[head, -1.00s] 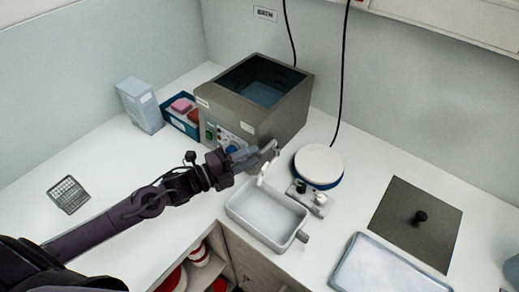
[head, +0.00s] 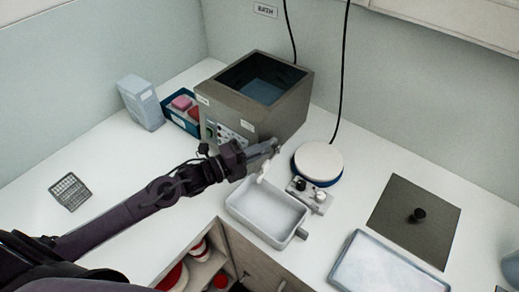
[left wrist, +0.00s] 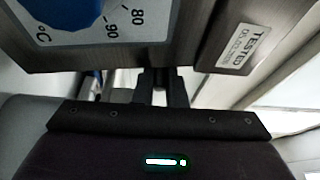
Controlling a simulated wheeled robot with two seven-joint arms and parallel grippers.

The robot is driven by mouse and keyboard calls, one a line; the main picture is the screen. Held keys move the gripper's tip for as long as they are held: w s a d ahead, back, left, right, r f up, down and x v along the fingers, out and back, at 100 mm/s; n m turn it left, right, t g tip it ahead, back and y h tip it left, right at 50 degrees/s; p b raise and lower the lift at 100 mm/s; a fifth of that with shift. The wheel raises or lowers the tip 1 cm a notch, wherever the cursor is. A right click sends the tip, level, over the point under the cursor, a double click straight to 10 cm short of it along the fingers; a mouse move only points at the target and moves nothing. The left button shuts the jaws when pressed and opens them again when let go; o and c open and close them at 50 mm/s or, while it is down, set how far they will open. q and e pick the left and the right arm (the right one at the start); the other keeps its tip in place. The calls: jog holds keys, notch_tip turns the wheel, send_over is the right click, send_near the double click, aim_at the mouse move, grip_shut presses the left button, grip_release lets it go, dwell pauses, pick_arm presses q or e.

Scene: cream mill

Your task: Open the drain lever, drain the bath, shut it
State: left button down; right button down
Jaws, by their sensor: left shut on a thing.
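The bath (head: 284,122) is a grey metal box with an open top and dark bluish water (head: 262,90) inside. My left gripper (head: 272,146) is at the lower right of its front, shut on the drain lever, which the fingers mostly hide. In the left wrist view the fingers (left wrist: 162,86) are close together below the bath's front panel. A pale spout (head: 263,171) points down over a white tray (head: 236,211) in front of the bath. I cannot tell whether liquid is flowing. My right gripper is not in view.
A dark lid (head: 395,225) with a black knob and a pale tray (head: 350,280) lie farther right.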

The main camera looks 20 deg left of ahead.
pick_arm(q)
jog(key=shift+s+d+n+t+y, duration=0.15)
jog(key=shift+d+n+t+y, duration=0.1)
jog(key=shift+n+t+y, duration=0.2)
jog(key=shift+d+n+t+y, duration=0.1)
jog(key=shift+n+t+y, duration=0.15)
jog(key=shift+y, duration=0.1)
jog(key=c, duration=1.5)
grip_release()
